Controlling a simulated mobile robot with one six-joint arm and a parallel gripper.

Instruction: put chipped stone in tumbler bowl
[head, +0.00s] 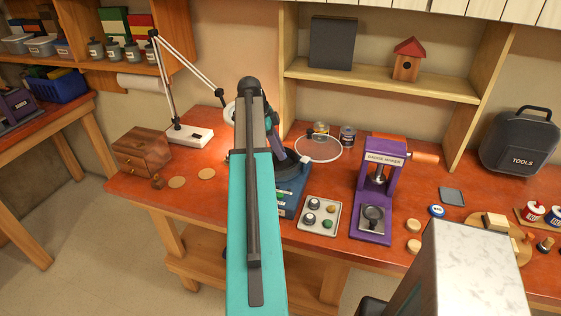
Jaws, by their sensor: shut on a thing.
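My teal arm link crosses the middle of the head view and hides what lies behind it. My gripper's fingertips do not show; they are hidden behind this link. A machine with a blue base (293,190) and a dark bowl-like part (287,159) stands partly hidden just right of the link. It looks like the tumbler and its bowl, and the bowl's inside is not clear. A pale tray (332,224) right of it holds several small stones, grey, green and yellowish. I cannot make out a chipped stone among them.
A purple badge maker (372,200) stands right of the tray. A white lamp base (189,136) and a wooden drawer box (143,150) are at left. A round hoop (318,160) and cans stand behind. A black tool case (519,143) is far right.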

